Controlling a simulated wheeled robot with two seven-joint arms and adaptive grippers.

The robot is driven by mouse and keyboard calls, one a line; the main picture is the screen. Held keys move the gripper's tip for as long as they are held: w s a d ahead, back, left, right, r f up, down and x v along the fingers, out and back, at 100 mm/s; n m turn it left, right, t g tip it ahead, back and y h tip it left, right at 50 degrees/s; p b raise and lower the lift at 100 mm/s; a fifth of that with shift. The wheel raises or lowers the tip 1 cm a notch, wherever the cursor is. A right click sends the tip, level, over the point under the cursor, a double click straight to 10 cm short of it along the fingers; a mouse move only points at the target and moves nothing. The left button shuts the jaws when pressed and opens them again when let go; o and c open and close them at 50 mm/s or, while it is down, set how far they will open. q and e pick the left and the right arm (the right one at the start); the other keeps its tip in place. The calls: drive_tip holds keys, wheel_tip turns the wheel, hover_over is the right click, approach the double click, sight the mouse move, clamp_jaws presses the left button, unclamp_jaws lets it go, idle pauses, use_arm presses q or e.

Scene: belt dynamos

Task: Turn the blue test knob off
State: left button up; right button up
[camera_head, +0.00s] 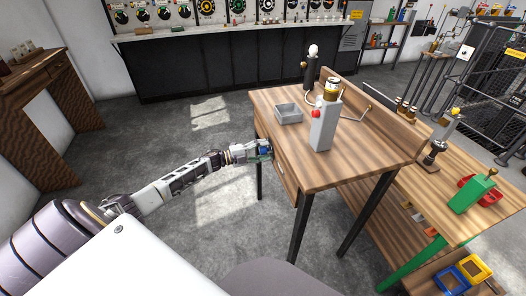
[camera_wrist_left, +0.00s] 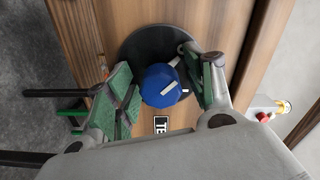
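The blue test knob (camera_wrist_left: 160,86) sits on a round black plate (camera_wrist_left: 137,52) on the wooden front of the workbench. A white mark shows on the knob's face, and a black label (camera_wrist_left: 161,124) with part of a word in white is beside the plate. My left gripper (camera_wrist_left: 165,84) is open around the knob, one green-padded finger on each side. The right finger is very close to the knob; I cannot tell if it touches. In the head view my left gripper (camera_head: 262,152) is at the bench's left side and mostly hides the knob. My right gripper is not in view.
The wooden workbench (camera_head: 363,150) carries a grey tray (camera_head: 289,113) and a grey block with a red button (camera_head: 323,125). A lower bench at right holds a green device (camera_head: 472,193). Open grey floor lies left of the workbench.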

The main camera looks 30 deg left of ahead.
use_arm(q)
drive_tip(key=v, duration=1.2)
idle(0.7)
idle(0.7)
